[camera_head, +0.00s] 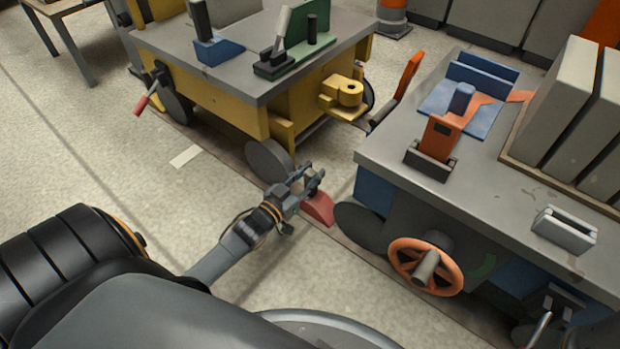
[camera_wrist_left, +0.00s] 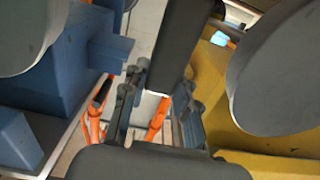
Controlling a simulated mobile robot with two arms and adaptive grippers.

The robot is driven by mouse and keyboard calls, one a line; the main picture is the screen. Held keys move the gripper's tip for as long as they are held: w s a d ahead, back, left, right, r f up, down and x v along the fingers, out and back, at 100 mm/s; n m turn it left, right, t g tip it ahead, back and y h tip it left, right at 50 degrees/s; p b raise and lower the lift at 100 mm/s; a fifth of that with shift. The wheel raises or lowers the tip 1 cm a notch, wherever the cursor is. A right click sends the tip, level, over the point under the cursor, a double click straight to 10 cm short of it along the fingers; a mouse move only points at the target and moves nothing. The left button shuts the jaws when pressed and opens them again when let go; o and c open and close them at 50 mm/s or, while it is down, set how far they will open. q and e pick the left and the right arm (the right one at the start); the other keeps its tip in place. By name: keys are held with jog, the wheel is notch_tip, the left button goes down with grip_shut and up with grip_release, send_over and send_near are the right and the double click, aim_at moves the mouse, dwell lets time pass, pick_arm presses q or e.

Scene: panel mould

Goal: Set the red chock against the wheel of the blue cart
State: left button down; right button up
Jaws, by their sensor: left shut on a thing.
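The red chock (camera_head: 319,209) is low by the floor between the two carts, close to the dark wheel (camera_head: 362,226) of the blue cart (camera_head: 373,190). I cannot tell whether chock and wheel touch, or whether the chock rests on the floor. My left gripper (camera_head: 308,182) is shut on the chock from above and hides part of it. In the left wrist view, the gripper fingers (camera_wrist_left: 160,105) show with a dark bar-like shape above them, which I cannot identify. The blue cart's wheel (camera_wrist_left: 28,35) fills the upper left there. My right gripper is not in view.
The yellow cart (camera_head: 215,98) stands at left, its near wheel (camera_head: 269,160) just behind my gripper. An orange handwheel (camera_head: 426,266) sticks out of the blue cart's side. Grey panels (camera_head: 560,105) stand on its top. Floor at left is open.

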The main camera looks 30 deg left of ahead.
pick_arm(q)
jog(key=shift+r, duration=0.2)
jog(key=shift+f, duration=0.1)
jog(key=c, duration=1)
grip_release()
jog(key=shift+f, duration=0.1)
jog(key=shift+c, duration=0.2)
jog(key=shift+s+r+p, duration=0.2)
jog(key=shift+s+p, duration=0.15)
jog(key=shift+p, duration=0.05)
jog(key=s+p, duration=0.5)
jog(key=s, duration=0.6)
jog(key=shift+s+a+p, duration=0.15)
jog(key=shift+a+p, duration=0.25)
jog(key=shift+a, duration=0.05)
jog(key=shift+f, duration=0.1)
